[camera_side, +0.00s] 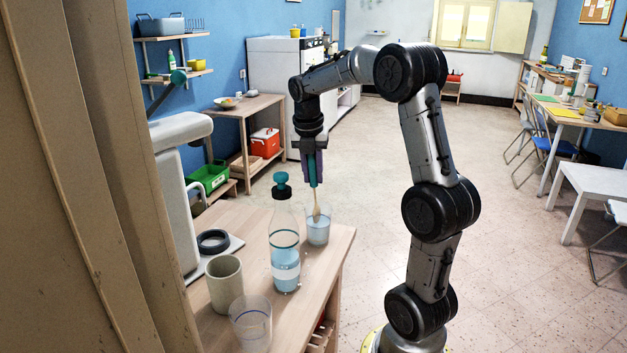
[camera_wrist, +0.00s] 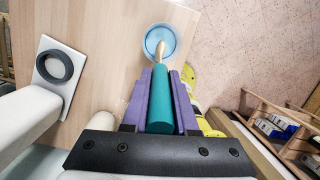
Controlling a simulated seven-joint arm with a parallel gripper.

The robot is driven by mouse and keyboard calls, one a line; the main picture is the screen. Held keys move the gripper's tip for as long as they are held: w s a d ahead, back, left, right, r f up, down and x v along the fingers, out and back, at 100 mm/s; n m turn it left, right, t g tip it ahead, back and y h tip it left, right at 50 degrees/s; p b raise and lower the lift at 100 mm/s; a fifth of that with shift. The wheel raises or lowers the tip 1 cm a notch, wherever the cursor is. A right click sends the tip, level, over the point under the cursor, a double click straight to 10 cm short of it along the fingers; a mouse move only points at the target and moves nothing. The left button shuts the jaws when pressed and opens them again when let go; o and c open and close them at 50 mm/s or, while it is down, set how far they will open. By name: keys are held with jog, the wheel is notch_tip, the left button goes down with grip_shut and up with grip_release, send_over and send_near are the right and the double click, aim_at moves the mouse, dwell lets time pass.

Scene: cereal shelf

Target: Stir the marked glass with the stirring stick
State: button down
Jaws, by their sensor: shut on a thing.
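My gripper (camera_side: 312,172) is shut on the teal handle of the stirring stick (camera_side: 316,212), which points down. In the wrist view the teal handle (camera_wrist: 161,100) lies between the purple fingers (camera_wrist: 160,98). The stick's pale wooden end reaches into a clear glass (camera_side: 318,235) with light-blue liquid, near the table's right edge. That glass also shows in the wrist view (camera_wrist: 171,48), with the wooden tip inside its rim. Whether the tip touches the liquid or glass bottom is unclear. I cannot make out a mark on this glass.
A beige cup (camera_side: 225,283) and another clear glass (camera_side: 251,325) stand nearer the camera. A white machine (camera_side: 178,190) and a dark ring (camera_side: 213,241) are on the left. Floor lies beyond the table's right edge.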

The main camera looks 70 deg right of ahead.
jog(key=shift+a+r, duration=0.25)
jog(key=shift+r, duration=0.9)
jog(key=shift+a+r, duration=0.2)
jog(key=shift+r, duration=0.9)
jog(key=shift+r, duration=2.5)
